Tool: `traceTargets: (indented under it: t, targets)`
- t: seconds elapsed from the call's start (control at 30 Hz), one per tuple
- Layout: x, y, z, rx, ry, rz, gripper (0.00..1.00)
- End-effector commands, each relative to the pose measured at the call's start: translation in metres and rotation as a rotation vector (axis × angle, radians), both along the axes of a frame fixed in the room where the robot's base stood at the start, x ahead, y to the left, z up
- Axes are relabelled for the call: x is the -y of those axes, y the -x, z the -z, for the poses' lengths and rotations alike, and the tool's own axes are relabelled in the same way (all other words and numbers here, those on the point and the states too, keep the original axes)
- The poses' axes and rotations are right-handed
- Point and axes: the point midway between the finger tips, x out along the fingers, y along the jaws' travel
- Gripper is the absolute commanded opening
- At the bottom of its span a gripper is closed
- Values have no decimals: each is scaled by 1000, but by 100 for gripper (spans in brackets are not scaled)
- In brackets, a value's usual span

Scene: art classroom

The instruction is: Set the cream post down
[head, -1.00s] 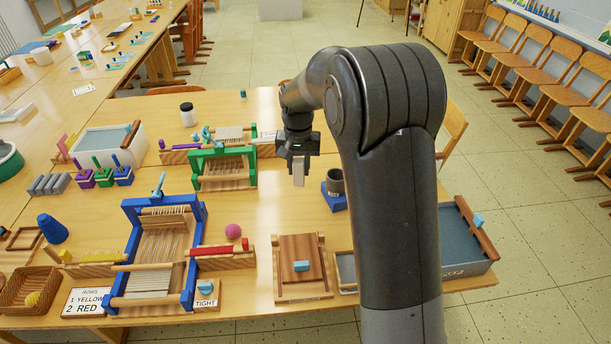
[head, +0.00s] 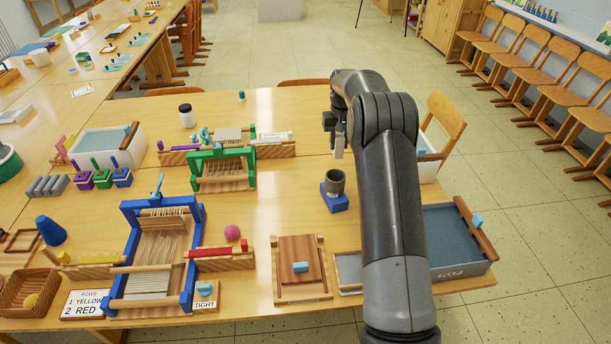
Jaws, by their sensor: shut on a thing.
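My gripper (head: 337,136) is at the back right of the table, left of my arm's bend. It is shut on the cream post (head: 338,152), a short pale piece hanging down below the fingers. The post looks upright and appears to be above the table top, behind the dark cup on a blue block. The upper part of the post is hidden by the fingers.
The dark cup (head: 335,181) on its blue block (head: 335,201) stands just in front of the post. A green loom (head: 222,152) is to the left, and a white tub (head: 427,168) to the right, partly behind my arm. The table between loom and cup is clear.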

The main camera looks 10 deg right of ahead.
Motion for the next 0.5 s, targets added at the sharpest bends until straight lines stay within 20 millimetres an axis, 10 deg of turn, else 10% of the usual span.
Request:
traceTargets:
  t: [0.5]
  targets:
    - [-79, -41, 64, 1, 0, -2, 4]
